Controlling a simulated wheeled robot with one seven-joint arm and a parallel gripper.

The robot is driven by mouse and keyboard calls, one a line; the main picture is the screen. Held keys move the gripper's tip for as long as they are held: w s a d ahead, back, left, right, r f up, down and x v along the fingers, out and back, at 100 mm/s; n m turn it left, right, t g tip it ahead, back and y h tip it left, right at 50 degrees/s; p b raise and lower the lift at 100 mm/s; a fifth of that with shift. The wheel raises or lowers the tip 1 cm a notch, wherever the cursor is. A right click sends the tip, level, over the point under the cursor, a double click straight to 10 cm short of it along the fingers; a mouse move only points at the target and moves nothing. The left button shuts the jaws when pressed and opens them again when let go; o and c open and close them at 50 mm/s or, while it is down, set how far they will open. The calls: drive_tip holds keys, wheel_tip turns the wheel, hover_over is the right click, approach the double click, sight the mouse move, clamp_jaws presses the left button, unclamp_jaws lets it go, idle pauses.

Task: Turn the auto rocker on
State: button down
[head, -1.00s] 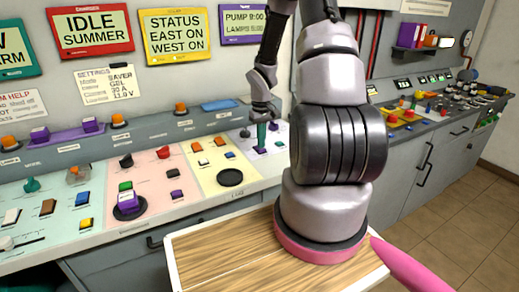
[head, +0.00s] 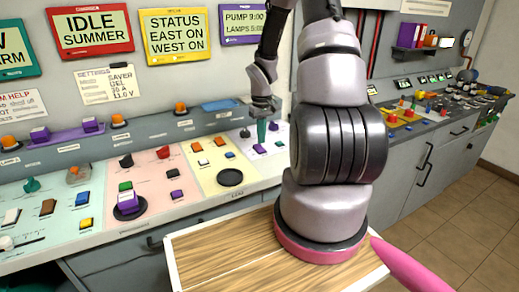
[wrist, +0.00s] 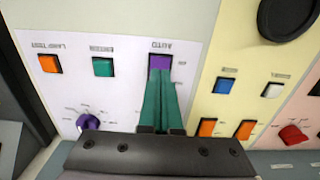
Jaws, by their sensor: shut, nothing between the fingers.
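The auto rocker (wrist: 160,61) is a purple switch on the white panel, beside an upside-down AUTO label in the wrist view. My gripper (wrist: 161,75) has green fingers, close together and empty, with their tips at the rocker's near edge and covering part of it. I cannot tell whether they touch it. In the head view my gripper (head: 261,143) points down over the white section, and a purple switch (head: 259,149) shows just below the fingertips. Which way the rocker is tipped is not clear.
On the same white panel are a green switch (wrist: 103,67), an orange lamp test switch (wrist: 49,64) and a purple knob (wrist: 88,122). The yellow panel (wrist: 236,75) beside it holds blue, white and orange switches. A large black round knob (wrist: 287,15) stands at the upper right.

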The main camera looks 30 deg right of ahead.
drive_tip(key=shift+r, duration=2.2)
wheel_tip(320, 180, up, 19)
drive_tip(key=m+t, duration=0.2)
drive_tip(key=t, duration=0.1)
hover_over(261, 150)
drive_tip(key=s+a, duration=0.5)
drive_tip(key=s+a+r+m+t+y, duration=0.1)
drive_tip(key=s+a+r+t, duration=0.1)
drive_tip(key=s+a+r, duration=0.2)
drive_tip(key=s+a+r+m+t+y, duration=0.1)
drive_tip(key=s+a+r, duration=0.3)
drive_tip(key=s+r, duration=0.4)
drive_tip(key=shift+s+r+m+t, duration=0.3)
drive_tip(key=shift+s+t, duration=0.3)
drive_tip(key=shift+s, duration=0.6)
